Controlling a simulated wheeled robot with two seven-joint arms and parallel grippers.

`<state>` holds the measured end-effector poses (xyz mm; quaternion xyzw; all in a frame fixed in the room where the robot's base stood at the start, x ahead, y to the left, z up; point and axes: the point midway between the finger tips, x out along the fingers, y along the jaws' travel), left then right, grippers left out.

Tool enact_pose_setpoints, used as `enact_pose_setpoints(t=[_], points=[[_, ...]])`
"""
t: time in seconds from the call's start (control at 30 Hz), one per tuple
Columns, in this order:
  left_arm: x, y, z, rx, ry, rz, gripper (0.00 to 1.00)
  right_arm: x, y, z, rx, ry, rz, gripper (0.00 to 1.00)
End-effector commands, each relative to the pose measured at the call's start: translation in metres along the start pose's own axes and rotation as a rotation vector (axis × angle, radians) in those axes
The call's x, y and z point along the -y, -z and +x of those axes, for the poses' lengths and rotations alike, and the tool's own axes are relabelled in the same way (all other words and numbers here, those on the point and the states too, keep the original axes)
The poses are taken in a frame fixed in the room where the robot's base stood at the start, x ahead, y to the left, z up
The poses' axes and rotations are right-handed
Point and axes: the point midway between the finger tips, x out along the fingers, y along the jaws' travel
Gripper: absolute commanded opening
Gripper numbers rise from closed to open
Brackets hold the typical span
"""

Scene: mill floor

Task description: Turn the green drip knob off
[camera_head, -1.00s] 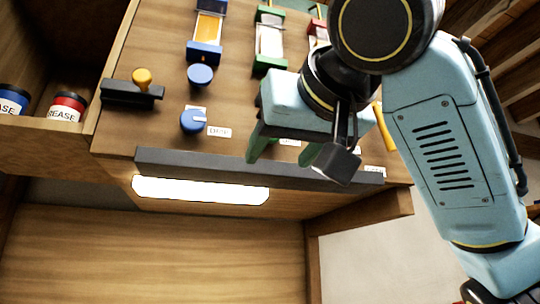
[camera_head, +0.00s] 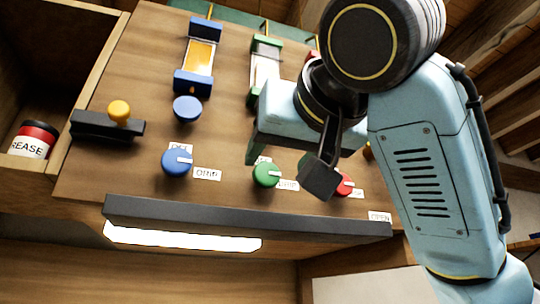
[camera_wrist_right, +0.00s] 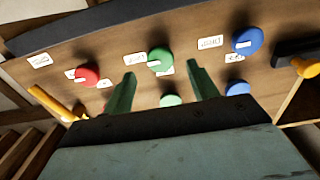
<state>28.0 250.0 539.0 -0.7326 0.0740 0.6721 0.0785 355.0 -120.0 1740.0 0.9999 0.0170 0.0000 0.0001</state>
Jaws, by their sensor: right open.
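The green drip knob (camera_head: 266,174) sits on the sloped wooden panel, its white pointer turned right towards a label. It also shows in the right wrist view (camera_wrist_right: 160,59), just beyond and between the fingertips. My right gripper (camera_head: 285,172) is open and empty, with one finger at the upper left of the knob and the other to its right. In the wrist view the right gripper (camera_wrist_right: 161,70) has a finger on either side, apart from the knob. I cannot tell how far above the panel the tips are. My left gripper is out of view.
A blue knob (camera_head: 177,161) is left of the green one, and a red knob (camera_head: 344,184) is right, partly behind my gripper. A second green round part (camera_wrist_right: 170,100) lies between the fingers. A dark rail (camera_head: 240,216) edges the panel. A grease can (camera_head: 33,140) stands left.

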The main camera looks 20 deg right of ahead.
Motion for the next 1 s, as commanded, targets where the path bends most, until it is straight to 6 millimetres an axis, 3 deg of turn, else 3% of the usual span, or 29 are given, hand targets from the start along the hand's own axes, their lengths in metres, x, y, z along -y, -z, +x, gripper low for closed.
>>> enact_pose_setpoints(t=[0.1, 0.4, 0.8, 1.0], points=[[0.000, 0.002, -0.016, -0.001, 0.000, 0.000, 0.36, 0.002, 0.003, 0.016, 0.004, 0.006, -0.001, 0.59], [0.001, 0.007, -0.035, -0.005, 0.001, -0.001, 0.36, 0.000, 0.001, 0.046, 0.003, 0.001, 0.000, 0.59], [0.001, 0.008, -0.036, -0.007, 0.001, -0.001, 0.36, 0.000, 0.000, 0.052, 0.000, 0.000, 0.000, 0.59], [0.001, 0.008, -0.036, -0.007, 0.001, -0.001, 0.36, 0.000, 0.000, 0.052, 0.000, 0.000, 0.000, 0.32]])
